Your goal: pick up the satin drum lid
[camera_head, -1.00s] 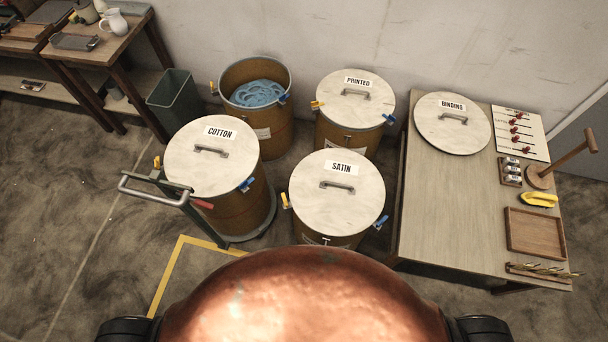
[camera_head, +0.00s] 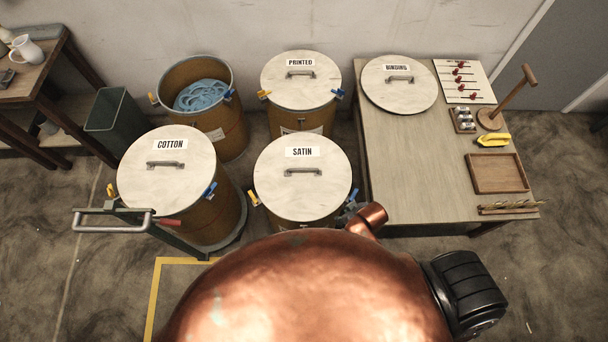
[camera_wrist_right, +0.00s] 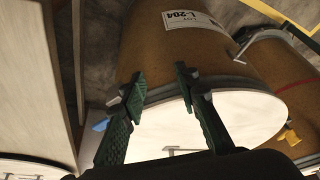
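The satin drum lid (camera_head: 302,195) is a round, pale disc with a "SATIN" label and a grey bar handle (camera_head: 302,171). It lies flat on its brown drum. My right gripper (camera_head: 350,211) is at the lid's lower right edge in the head view, partly hidden behind my copper arm. In the right wrist view its two green fingers (camera_wrist_right: 158,85) are spread with nothing between them, in front of a drum side and pale lid (camera_wrist_right: 235,122). I cannot tell whether they touch the drum. My left gripper is not in view.
The cotton drum (camera_head: 205,218) stands left, the printed drum (camera_head: 300,120) behind, and an open drum (camera_head: 232,125) with blue material back left. A table (camera_head: 400,160) on the right carries the binding lid (camera_head: 400,95) and a wooden tray (camera_head: 497,173). A cart handle (camera_head: 112,229) juts out front left.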

